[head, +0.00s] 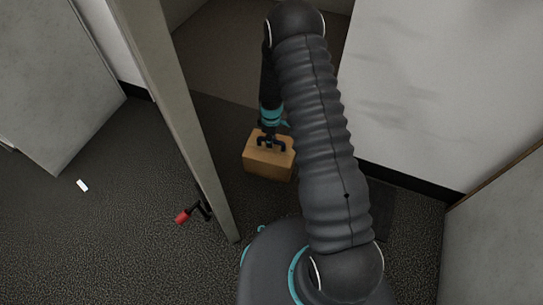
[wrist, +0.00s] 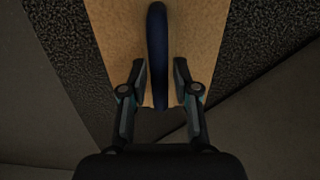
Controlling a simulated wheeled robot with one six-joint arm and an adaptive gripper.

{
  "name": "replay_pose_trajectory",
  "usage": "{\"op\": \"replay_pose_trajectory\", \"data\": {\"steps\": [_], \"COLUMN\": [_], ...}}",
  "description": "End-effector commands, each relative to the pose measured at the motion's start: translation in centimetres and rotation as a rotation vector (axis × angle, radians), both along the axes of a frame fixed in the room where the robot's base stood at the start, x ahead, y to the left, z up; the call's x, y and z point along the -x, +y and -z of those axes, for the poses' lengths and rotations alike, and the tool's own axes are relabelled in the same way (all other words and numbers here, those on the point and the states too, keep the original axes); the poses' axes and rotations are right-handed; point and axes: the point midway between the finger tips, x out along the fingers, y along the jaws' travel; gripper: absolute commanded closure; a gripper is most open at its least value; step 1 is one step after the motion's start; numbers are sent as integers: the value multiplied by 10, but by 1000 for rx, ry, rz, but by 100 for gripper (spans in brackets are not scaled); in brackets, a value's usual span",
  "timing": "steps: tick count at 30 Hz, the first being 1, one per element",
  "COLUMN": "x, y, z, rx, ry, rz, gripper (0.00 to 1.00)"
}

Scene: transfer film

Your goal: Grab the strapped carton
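The strapped carton (head: 268,164) is a tan box on the dark floor, below the end of my arm in the head view. In the wrist view its tan top (wrist: 116,45) fills the upper middle, and a dark blue strap (wrist: 157,40) runs lengthwise over it. My gripper (wrist: 160,84) is open, with one finger on each side of the strap. Gaps show between the strap and both fingers. In the head view my gripper (head: 270,143) is right over the carton's top. I cannot tell whether the fingertips touch the carton.
A door edge or post (head: 180,110) stands left of the carton. A white wall (head: 430,90) is to the right. A red-and-black object (head: 184,215) is by the post's foot, and a small white item (head: 82,185) lies on open floor at left.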

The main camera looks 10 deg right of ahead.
Motion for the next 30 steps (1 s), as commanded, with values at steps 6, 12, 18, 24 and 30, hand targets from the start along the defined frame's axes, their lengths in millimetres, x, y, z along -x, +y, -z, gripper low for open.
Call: {"op": "replay_pose_trajectory", "data": {"steps": [6, 12, 18, 24, 30], "x": [0, -1, -1, -1, -1], "y": [0, 0, 0, 0, 0], "z": [0, -1, -5, -20, -37], "rx": [0, 0, 0, 0, 0], "ry": [0, -1, -2, -4, -4], "rz": [0, 0, 0, 0, 0], "gripper": [100, 100, 100, 100, 100]}}
